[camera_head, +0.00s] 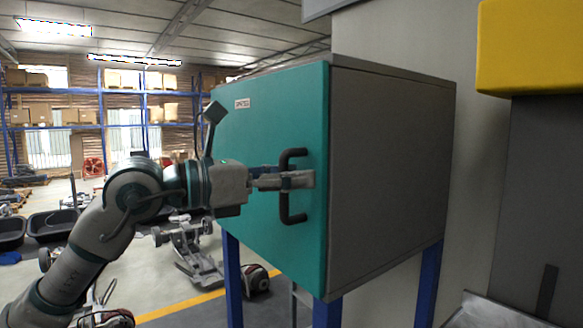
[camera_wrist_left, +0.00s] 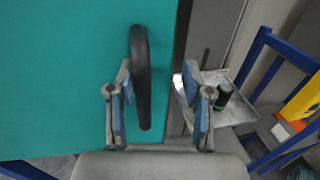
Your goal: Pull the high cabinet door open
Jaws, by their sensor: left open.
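The high cabinet (camera_head: 390,165) is a grey box on blue legs with a teal door (camera_head: 265,110) on its front. The door looks shut, lying against the box. A black upright bar handle (camera_head: 293,213) sits near the door's right edge. My left gripper (camera_head: 305,180) is at the handle's middle with its fingers apart. In the left wrist view the handle (camera_wrist_left: 141,80) stands between the two fingers (camera_wrist_left: 157,90), closer to the left finger. I cannot tell whether that finger touches it. My right gripper is not in view.
A yellow block (camera_head: 530,45) juts out at the upper right, beside a grey wall (camera_head: 405,40). Wheeled chassis (camera_head: 190,245) and black tubs (camera_head: 52,224) stand on the floor to the left. Blue shelving with boxes (camera_head: 85,115) lines the back. A metal tray (camera_wrist_left: 232,107) shows right of the cabinet.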

